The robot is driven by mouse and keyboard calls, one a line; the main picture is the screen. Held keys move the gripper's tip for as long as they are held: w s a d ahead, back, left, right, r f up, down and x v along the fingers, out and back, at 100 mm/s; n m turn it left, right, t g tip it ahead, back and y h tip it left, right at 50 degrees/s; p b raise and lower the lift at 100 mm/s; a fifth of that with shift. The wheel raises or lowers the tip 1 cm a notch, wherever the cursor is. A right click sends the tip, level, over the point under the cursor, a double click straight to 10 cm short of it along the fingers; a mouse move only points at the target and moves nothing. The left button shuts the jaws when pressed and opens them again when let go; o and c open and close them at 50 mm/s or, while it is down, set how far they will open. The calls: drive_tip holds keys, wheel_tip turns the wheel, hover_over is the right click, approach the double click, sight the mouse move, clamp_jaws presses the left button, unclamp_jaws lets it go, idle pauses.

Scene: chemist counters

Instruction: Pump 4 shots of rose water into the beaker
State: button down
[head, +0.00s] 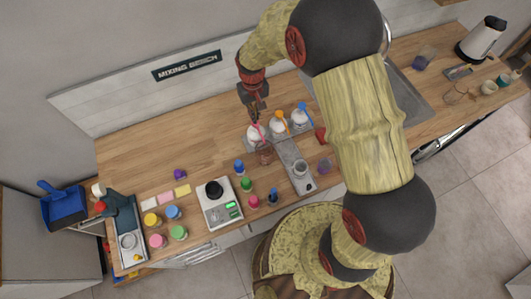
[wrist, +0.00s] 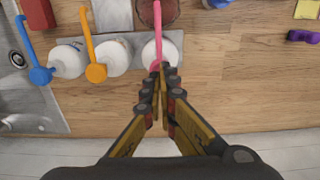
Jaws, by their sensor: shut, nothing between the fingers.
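Three white pump bottles stand in a row on a grey tray. They have a pink pump (head: 257,127), an orange pump (head: 279,116) and a blue pump (head: 302,107). No label is readable. A reddish-brown see-through vessel (head: 264,154), seemingly the beaker, stands in front of the pink-pump bottle. It is cut off at the top of the wrist view (wrist: 157,12), with the pink spout (wrist: 158,28) reaching towards it. My gripper (head: 254,115) is shut and empty, its fingertips (wrist: 161,72) at the pink pump's head over the white bottle (wrist: 151,50). Whether they touch is unclear.
A scale (head: 220,215), small coloured bottles and jars cover the front of the counter. Open wood (head: 150,145) lies to the left; the sink (head: 405,95) is right.

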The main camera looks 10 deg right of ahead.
wheel_tip(320, 180, up, 6)
drive_tip(key=p, duration=0.3)
idle(0.5)
idle(0.4)
drive_tip(key=s+d+r+t+b, duration=0.1)
drive_tip(key=s+d+t+b, duration=0.1)
drive_tip(key=s+b, duration=0.5)
drive_tip(key=s+d+r+m+t+b, duration=0.1)
drive_tip(key=s+d+r+b, duration=0.1)
drive_tip(key=s+d+b, duration=0.3)
drive_tip(key=s+d+r+m+t+b, duration=0.1)
drive_tip(key=s+d+b, duration=0.3)
drive_tip(key=s+b, duration=0.6)
drive_tip(key=shift+s+r+t, duration=0.75)
drive_tip(key=shift+s+t, duration=0.05)
drive_tip(key=shift+s, duration=0.35)
idle(0.9)
